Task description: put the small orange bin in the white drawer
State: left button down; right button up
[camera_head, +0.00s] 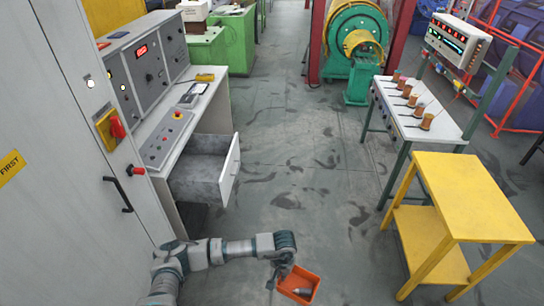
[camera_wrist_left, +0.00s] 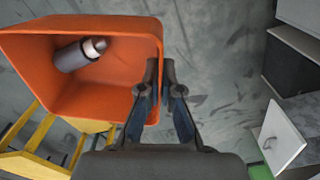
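The small orange bin (camera_head: 312,274) is at the bottom of the head view, held above the floor by my left gripper (camera_head: 280,272). A grey cylindrical part with a lighter tip lies in the bin. In the left wrist view the bin (camera_wrist_left: 90,100) fills the left side, and the fingers of my left gripper (camera_wrist_left: 160,80) are closed on its side wall. The white drawer (camera_head: 231,169) is pulled open under the control desk, up and left of the bin; its visible grey inside is empty. The drawer front (camera_wrist_left: 283,135) also shows in the left wrist view. My right gripper is not in view.
The control desk (camera_head: 175,125) and a grey cabinet (camera_head: 85,200) with a black handle line the left. A yellow table (camera_head: 470,190) and a white bench (camera_head: 415,115) with several copper spools stand right. The floor (camera_head: 300,170) between is clear.

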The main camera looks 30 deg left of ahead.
aim_at(198, 176)
jog(key=i+j+u, duration=0.25)
jog(key=i+u, duration=0.15)
jog(key=i, duration=0.25)
jog(key=i+u, duration=0.35)
jog(key=i, duration=0.3)
jog(key=i+u, duration=0.3)
jog(key=i, duration=0.2)
jog(key=i+l+u, duration=0.15)
jog(key=i+u, duration=0.2)
jog(key=i, duration=0.15)
jog(key=i+l+u, duration=0.3)
jog(key=i, duration=0.2)
jog(key=i+l+u, duration=0.2)
jog(key=i+u, duration=0.2)
jog(key=i, duration=0.1)
